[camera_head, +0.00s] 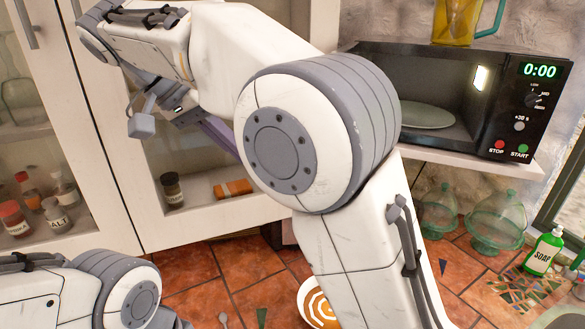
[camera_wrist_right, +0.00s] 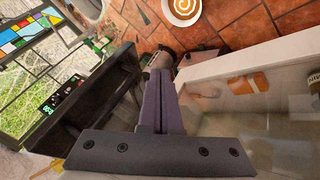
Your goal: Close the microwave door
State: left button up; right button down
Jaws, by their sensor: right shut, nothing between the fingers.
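The black microwave (camera_head: 505,110) stands on a shelf at the right, its cavity open and lit, with a pale plate (camera_head: 427,114) inside. Its open door is not clear in the head view, where my right arm covers the area left of the cavity. In the right wrist view a dark panel (camera_wrist_right: 122,75), probably the microwave door, lies just left of my right gripper (camera_wrist_right: 158,75). I cannot tell whether they touch. The right gripper's purple fingers are together and empty; part of them shows in the head view (camera_head: 218,134). My left gripper is out of view.
White glass-fronted cabinets (camera_head: 125,190) with jars stand at the left, close to the right gripper. The tiled surface below holds a bowl (camera_head: 318,303), glass domes (camera_head: 497,220) and a green soap bottle (camera_head: 543,251). A yellow jug (camera_head: 457,22) stands on the microwave.

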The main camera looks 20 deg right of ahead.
jog(key=s+d+f+p, duration=0.1)
jog(key=s+d+f, duration=0.1)
jog(key=d+f, duration=0.5)
jog(key=shift+s+d+m, duration=0.3)
jog(key=shift+d, duration=0.85)
